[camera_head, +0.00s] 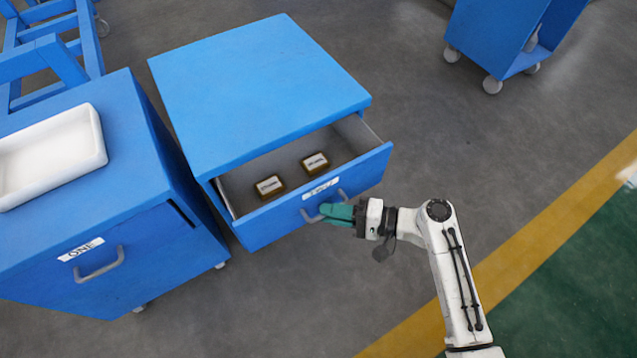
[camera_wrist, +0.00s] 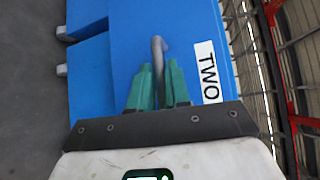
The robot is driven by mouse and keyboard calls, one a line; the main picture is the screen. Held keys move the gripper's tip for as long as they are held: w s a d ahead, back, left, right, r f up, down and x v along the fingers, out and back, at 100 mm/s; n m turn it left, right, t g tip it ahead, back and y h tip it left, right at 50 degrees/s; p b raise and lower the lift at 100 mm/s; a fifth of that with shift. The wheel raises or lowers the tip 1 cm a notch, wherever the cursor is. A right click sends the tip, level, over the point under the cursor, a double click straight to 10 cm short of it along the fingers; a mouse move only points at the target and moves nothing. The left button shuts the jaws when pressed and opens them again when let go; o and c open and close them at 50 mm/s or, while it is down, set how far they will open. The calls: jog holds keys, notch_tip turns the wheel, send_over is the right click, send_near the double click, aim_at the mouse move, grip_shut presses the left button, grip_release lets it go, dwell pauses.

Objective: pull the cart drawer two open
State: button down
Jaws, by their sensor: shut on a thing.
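The blue cart drawer labelled TWO (camera_head: 262,228) stands pulled out from its cart (camera_head: 258,85), with its inside showing in the head view. Two small brown labelled boxes (camera_head: 270,186) (camera_head: 315,162) lie in it. My gripper (camera_head: 328,212), with green fingers, is shut on the grey drawer handle (camera_head: 343,195) at the drawer's front. In the wrist view the fingers (camera_wrist: 158,85) stand on either side of the handle bar (camera_wrist: 157,50). The TWO label (camera_wrist: 208,72) is just right of them there. The fingers hide part of the handle in both views.
A blue cart labelled ONE (camera_head: 50,240) stands close on the left, its drawer shut, with a white tray (camera_head: 90,160) on top. Another wheeled blue cart (camera_head: 480,35) stands at the back right. The grey floor (camera_head: 480,140) right of the drawer is clear.

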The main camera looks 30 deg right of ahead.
jog(key=s+p, duration=0.4)
jog(key=s, duration=1.1)
jog(key=shift+s, duration=0.1)
jog(key=c, duration=1.2)
grip_release()
jog(key=shift+o, duration=0.2)
jog(key=p+v, duration=0.1)
jog(key=v, duration=0.9)
jog(key=shift+s+d, duration=0.3)
